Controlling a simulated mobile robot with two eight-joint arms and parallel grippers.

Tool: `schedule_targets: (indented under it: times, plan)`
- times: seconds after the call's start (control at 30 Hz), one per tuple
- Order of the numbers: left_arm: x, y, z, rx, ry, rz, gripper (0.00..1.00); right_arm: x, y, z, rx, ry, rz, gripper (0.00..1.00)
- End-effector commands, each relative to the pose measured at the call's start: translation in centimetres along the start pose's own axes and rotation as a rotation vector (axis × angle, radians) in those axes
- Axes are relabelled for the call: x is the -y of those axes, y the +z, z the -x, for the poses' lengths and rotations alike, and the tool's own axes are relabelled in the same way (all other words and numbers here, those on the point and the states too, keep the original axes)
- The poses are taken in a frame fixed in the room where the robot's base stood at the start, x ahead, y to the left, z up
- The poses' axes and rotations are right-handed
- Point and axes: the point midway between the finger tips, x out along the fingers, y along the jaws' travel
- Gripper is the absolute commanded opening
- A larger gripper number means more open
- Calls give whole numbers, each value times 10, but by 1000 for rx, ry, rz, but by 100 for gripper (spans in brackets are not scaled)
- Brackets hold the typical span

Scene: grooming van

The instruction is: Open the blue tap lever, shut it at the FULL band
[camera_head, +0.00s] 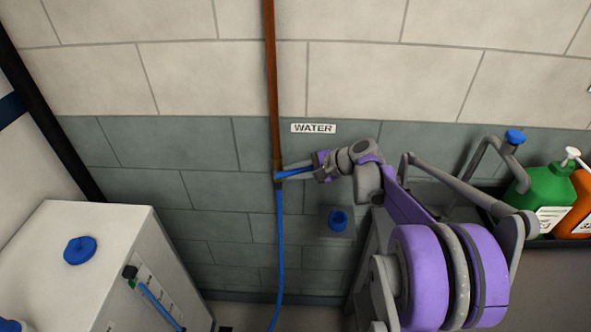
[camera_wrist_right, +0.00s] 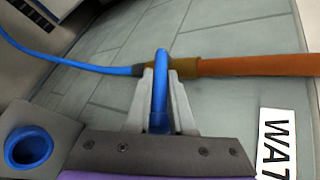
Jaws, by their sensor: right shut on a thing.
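The blue tap lever (camera_head: 292,173) sits on a brass-coloured tap at the bottom of a copper pipe (camera_head: 270,80), left of and below the WATER sign (camera_head: 313,128). My right gripper (camera_head: 297,172) is shut on the lever. In the right wrist view the lever (camera_wrist_right: 160,90) lies between both fingers and stands crosswise to the pipe. A blue hose (camera_head: 281,240) runs down from the tap. The white tank (camera_head: 90,235) at left has a blue sight tube (camera_head: 158,303) on its side; a FULL band cannot be read. My left gripper is not in view.
A blue cap (camera_head: 80,250) lies on top of the tank. A green bottle (camera_head: 545,195) and an orange bottle (camera_head: 580,205) stand at the right. A dark pole slants at far left.

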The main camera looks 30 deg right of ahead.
Motion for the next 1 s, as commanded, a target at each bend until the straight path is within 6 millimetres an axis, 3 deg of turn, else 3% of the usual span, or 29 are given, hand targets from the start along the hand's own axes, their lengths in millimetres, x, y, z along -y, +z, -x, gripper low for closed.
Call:
schedule_targets:
  times: [0.4, 0.43, 0.6, 0.87, 1.0]
  plan:
    - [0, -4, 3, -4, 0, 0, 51, 4, 1, 0, -32, 39, 18, 0]
    - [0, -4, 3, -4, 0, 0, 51, 4, 1, 0, -32, 39, 18, 23]
    - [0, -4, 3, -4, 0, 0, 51, 3, 1, 0, -31, 39, 18, 51]
    - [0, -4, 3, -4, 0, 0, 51, 3, 1, 1, -31, 40, 18, 51]
    - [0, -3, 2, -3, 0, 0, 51, 3, 1, 10, -32, 40, 16, 51]
